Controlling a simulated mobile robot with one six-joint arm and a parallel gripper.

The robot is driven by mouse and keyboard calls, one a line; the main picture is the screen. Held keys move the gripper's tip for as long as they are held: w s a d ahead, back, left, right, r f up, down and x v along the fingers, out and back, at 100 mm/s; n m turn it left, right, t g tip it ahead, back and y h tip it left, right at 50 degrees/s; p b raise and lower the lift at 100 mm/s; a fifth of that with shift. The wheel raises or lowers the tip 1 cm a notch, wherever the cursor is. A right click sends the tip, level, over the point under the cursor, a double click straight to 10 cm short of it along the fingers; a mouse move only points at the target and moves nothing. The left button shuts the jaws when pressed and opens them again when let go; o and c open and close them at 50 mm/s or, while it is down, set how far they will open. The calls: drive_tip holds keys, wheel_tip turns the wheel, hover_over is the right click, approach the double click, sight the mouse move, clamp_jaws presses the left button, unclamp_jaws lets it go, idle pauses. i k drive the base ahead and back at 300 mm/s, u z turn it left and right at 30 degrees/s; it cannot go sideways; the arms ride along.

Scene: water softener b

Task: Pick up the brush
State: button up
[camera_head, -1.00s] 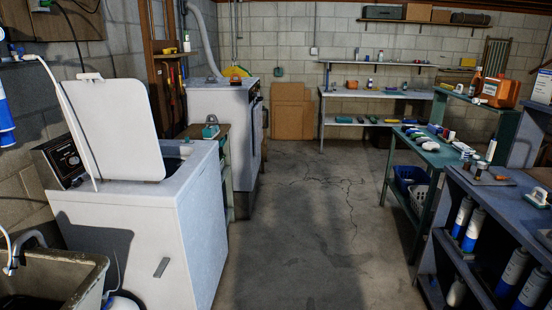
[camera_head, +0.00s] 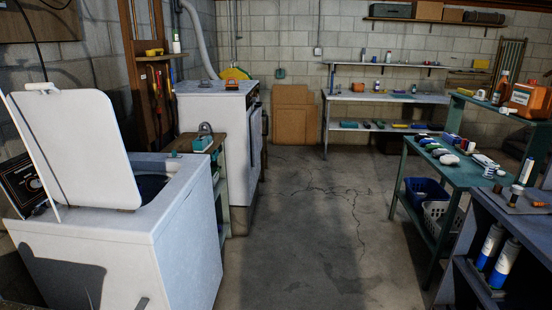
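I cannot pick out a brush for certain at this size. A small object with a loop-like grey handle (camera_head: 205,130) stands on the narrow green cabinet (camera_head: 226,186) beside the washer, and it may be a brush. Several small items, among them a white rounded one (camera_head: 449,160), lie on the green table (camera_head: 470,178) at the right. They are too small to name surely. My gripper is not in view.
The open-lidded washer (camera_head: 170,250) stands at the left, with a white machine (camera_head: 215,108) behind it. A dark bench with blue-and-white tubes (camera_head: 490,247) is at the lower right. The concrete floor (camera_head: 310,240) between is clear.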

sight(201, 132)
drive_tip(key=i, duration=5.1)
drive_tip(key=u, duration=0.1)
